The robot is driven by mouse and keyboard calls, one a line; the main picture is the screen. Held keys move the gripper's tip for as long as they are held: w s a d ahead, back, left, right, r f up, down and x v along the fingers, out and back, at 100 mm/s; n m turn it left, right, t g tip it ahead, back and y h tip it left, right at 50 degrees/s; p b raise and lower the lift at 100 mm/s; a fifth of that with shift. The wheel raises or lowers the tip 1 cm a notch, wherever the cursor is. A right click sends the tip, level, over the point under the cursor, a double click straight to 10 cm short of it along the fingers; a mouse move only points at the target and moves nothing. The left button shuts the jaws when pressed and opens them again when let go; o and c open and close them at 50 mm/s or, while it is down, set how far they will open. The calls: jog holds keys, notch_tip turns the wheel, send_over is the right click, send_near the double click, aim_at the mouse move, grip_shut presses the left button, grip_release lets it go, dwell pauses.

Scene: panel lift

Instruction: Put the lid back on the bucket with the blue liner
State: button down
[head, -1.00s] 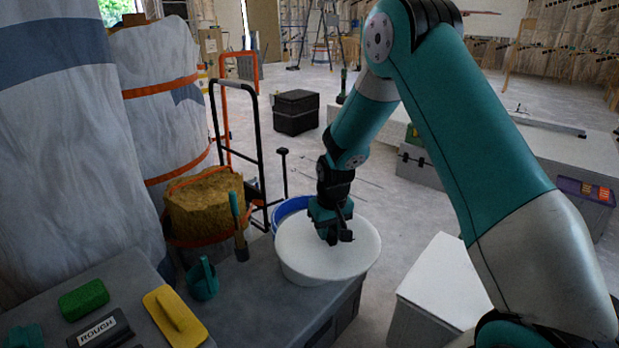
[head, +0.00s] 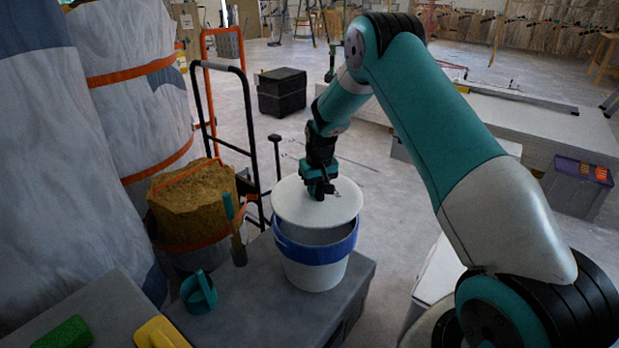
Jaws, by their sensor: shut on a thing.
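The white round lid (head: 290,203) is in my gripper (head: 319,192), which is shut on it near the lid's middle. The lid is roughly level and shows above and slightly behind the open bucket (head: 313,274). The bucket is white with a blue liner (head: 318,251) folded over its rim, and it stands upright on a grey box top. A gap shows between the lid's front edge and the bucket's near rim, and part of the inside is visible. The lid hides the bucket's far rim.
A teal scoop or cup (head: 198,294) and a trowel (head: 236,236) are left of the bucket. A tub of brown material (head: 190,205) and a black hand truck (head: 250,130) stand behind them. A yellow float (head: 160,334) and green block (head: 66,334) lie at lower left.

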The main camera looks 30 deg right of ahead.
jog(key=shift+w+a+f, duration=0.2)
jog(key=shift+w, duration=0.15)
jog(key=shift+s+d+f+b, duration=0.1)
jog(key=shift+d+f+b, duration=0.2)
jog(key=shift+f+b, duration=0.65)
notch_tip(320, 180, down, 2)
jog(key=shift+f+b, duration=0.2)
jog(key=shift+b, duration=0.8)
jog(key=shift+f+b, duration=0.3)
jog(key=shift+f, duration=0.55)
jog(key=shift+p, duration=0.4)
jog(key=shift+f, duration=0.15)
dwell(0.3)
jog(key=shift+c, duration=2.1)
grip_release()
